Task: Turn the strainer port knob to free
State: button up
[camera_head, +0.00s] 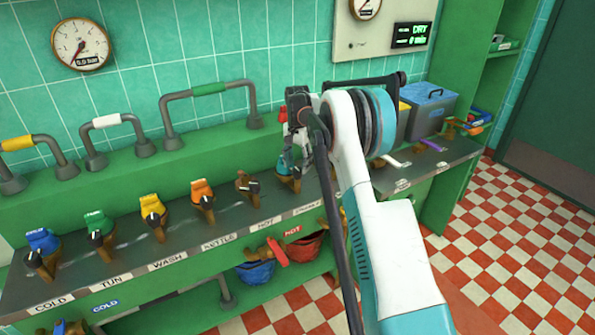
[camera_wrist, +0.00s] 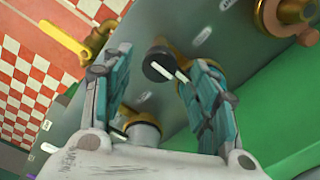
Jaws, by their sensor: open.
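A round black knob (camera_wrist: 158,66) with a white pointer bar sits on a brass valve body in the wrist view. It lies between my gripper's (camera_wrist: 153,60) two fingertips, one on each side, with no clear contact. My gripper is open and empty.
A second knob (camera_wrist: 118,135) with a white bar shows by the left finger. Several brass valves, including the orange one (camera_head: 203,195) and the yellow one (camera_head: 153,208), line the bench to the left. A grey box (camera_head: 430,108) stands right.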

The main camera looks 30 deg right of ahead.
jog(key=shift+f, duration=1.1)
jog(key=c, duration=1.1)
jog(key=shift+o, duration=0.2)
jog(key=shift+n, duration=0.3)
jog(key=n+p, duration=0.1)
jog(key=n, duration=0.3)
jog(key=shift+r, duration=0.1)
jog(key=n+p, duration=0.1)
jog(key=n, duration=0.4)
jog(key=shift+n, duration=0.3)
